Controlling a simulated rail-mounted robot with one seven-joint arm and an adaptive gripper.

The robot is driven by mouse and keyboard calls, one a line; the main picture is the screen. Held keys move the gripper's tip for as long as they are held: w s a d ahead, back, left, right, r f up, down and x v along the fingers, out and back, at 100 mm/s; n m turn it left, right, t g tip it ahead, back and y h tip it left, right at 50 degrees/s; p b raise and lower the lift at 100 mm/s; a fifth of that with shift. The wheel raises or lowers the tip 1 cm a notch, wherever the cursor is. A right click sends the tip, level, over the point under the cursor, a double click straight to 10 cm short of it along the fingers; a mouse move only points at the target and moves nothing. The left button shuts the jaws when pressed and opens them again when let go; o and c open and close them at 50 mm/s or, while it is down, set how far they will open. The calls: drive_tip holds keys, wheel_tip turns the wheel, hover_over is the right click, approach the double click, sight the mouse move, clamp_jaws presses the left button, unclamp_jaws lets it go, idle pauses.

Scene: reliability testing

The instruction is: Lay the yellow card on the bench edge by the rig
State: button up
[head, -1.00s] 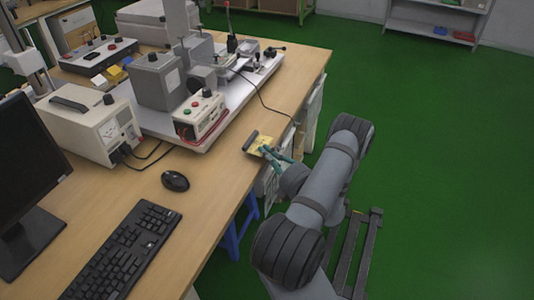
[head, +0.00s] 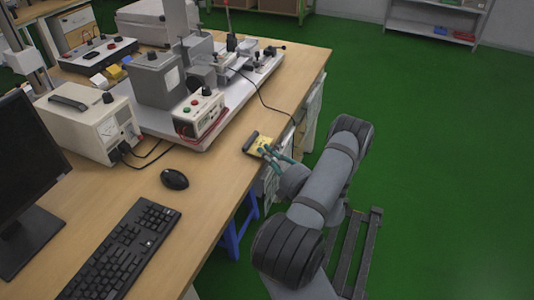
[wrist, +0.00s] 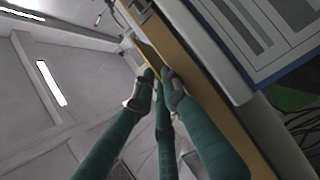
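The yellow card (head: 259,145) lies at the bench's right edge, just in front of the test rig, with a dark bar (head: 250,140) along its left side. In the wrist view the card (wrist: 150,54) shows nearly edge-on, just beyond my fingertips. My gripper (head: 268,153) has teal fingers and reaches in from the right at the bench edge. Its fingers look spread apart around the card's near end. In the wrist view the fingertips (wrist: 158,75) have a narrow gap between them. Whether a finger still touches the card is unclear.
The rig (head: 205,100) stands on a pale base plate behind the card. A black cable (head: 262,92) runs from it to the bench edge. A mouse (head: 175,179), a keyboard (head: 122,250) and a monitor (head: 25,180) occupy the left. The wood between mouse and card is clear.

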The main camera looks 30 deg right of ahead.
drive_tip(key=s+d+r, duration=0.1)
drive_tip(key=s+d, duration=0.1)
drive_tip(key=s, duration=0.9)
drive_tip(key=shift+s, duration=0.4)
